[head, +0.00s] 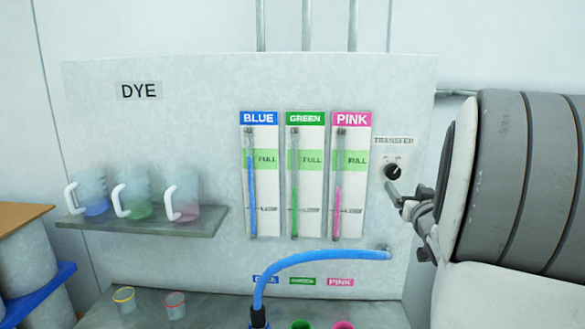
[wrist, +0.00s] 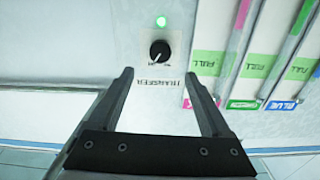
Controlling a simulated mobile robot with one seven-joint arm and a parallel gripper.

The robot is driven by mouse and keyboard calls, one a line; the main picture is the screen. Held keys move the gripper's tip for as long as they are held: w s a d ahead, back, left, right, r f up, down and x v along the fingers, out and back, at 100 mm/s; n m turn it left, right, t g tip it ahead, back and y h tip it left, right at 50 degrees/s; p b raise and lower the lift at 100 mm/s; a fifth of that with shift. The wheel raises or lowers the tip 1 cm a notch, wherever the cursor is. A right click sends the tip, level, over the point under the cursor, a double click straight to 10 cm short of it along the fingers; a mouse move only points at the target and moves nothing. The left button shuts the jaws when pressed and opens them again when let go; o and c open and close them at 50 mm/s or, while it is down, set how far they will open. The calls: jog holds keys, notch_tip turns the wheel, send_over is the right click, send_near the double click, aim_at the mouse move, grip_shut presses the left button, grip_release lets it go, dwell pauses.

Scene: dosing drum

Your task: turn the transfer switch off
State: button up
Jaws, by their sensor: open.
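The transfer switch is a round black knob (head: 392,171) below the TRANSFER label (head: 394,141) on the pale panel. In the wrist view the scene is upside down, and the knob (wrist: 160,52) sits beyond the fingertips. Its white pointer mark points to the lower left there, upper right in the head view. The small markings beside it are unreadable. A green lamp (wrist: 161,21) is lit beside the knob. My gripper (wrist: 159,75) is open and empty, roughly centred on the knob and apart from it. In the head view my gripper (head: 395,190) shows partly, just below the knob.
Blue (head: 259,175), green (head: 306,175) and pink (head: 352,175) dye gauges hang left of the switch. A blue hose (head: 320,256) leaves the panel below. Three jugs stand on a shelf (head: 150,225) at left. Cups stand on the counter below.

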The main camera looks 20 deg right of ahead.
aim_at(394, 173)
jog(key=p+x, duration=0.1)
jog(key=x, duration=0.9)
jog(key=shift+w+d+p, duration=0.1)
jog(key=shift+w+p, duration=0.2)
jog(key=shift+f, duration=0.1)
grip_shut()
